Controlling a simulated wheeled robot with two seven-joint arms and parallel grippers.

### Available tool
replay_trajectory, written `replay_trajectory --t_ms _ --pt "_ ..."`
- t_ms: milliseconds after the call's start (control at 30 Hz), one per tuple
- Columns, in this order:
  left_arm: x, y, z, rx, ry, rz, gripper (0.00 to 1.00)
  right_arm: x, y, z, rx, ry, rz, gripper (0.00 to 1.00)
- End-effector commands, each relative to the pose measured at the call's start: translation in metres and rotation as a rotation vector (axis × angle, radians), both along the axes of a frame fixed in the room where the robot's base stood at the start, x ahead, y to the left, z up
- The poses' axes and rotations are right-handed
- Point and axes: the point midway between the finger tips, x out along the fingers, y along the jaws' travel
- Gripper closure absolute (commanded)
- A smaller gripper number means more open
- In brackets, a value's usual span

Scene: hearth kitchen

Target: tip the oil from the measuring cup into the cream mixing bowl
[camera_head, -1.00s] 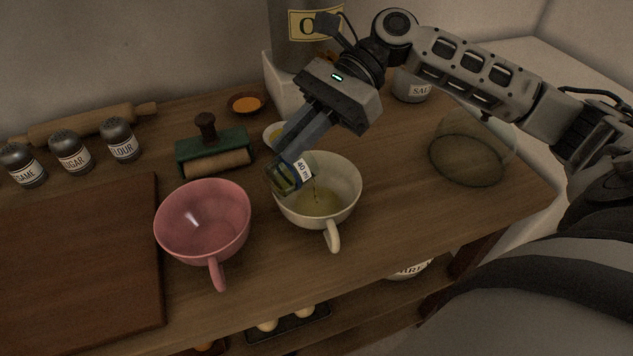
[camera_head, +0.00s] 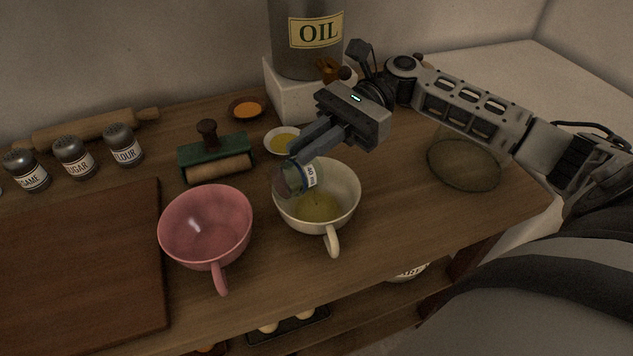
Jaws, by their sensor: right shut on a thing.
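The cream mixing bowl (camera_head: 347,190) stands on the wooden counter with its handle toward me. Yellowish oil (camera_head: 317,207) lies in its bottom. My right gripper (camera_head: 298,156) is shut on the small clear measuring cup (camera_head: 298,178), which has a white label. The cup is tilted over the left rim of the bowl, its mouth toward the lower left. I see no clear oil left in the cup, though its inside is partly hidden. A few dark specks show in the bowl below the cup. My left gripper is not in view.
A pink bowl (camera_head: 206,228) stands close to the left of the cream one. Behind are a small dish of oil (camera_head: 283,141), a green-based roller (camera_head: 215,158) and the oil dispenser (camera_head: 312,40). A glass bowl (camera_head: 463,165) stands right; a dark board (camera_head: 80,260) lies left.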

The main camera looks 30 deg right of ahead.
Motion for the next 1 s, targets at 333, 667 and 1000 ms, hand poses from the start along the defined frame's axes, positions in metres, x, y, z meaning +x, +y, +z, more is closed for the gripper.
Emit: replay_trajectory --t_ms 333,667,1000 --pt "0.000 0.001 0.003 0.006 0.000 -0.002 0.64 0.001 -0.011 -0.002 0.145 0.017 -0.002 1.00" --pt "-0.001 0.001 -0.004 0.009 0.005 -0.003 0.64 0.003 -0.027 -0.008 0.360 0.037 -0.003 1.00" --pt "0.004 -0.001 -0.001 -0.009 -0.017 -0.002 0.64 0.004 -0.041 -0.013 0.564 0.055 -0.002 1.00"
